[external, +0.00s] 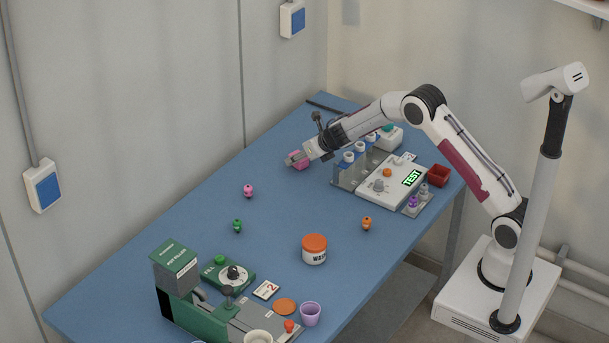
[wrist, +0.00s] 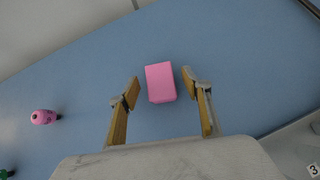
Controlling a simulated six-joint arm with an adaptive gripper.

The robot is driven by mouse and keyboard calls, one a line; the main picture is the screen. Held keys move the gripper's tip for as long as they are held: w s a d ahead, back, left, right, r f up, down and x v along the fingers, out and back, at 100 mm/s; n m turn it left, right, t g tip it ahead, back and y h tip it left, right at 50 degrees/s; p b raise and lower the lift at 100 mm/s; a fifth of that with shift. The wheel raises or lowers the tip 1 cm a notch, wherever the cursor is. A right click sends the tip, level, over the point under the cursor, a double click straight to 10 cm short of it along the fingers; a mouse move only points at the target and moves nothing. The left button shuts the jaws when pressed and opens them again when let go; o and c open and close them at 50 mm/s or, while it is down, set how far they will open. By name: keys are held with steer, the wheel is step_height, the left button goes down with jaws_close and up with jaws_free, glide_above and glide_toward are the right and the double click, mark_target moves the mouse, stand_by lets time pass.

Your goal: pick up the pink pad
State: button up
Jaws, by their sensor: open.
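The pink pad (wrist: 161,83) is a small pink block lying on the blue table. In the wrist view it sits between and slightly beyond the fingertips of my gripper (wrist: 160,88), with a gap on each side. My gripper is open and empty, its two yellowish fingers spread. In the external view the pink pad (external: 299,161) is at the far part of the table, partly hidden by my gripper (external: 296,160). The height of my gripper above the table is hard to tell.
A rack with blue-capped tubes (external: 348,157) and a white test device (external: 393,181) stand right of my gripper. A pink bulb-shaped item (external: 248,190) and a green one (external: 237,226) are nearer. An orange-lidded jar (external: 314,249) stands mid-table. The table around the pad is clear.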

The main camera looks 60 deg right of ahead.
steer(key=shift+x, duration=0.85)
steer(key=c, duration=1.1)
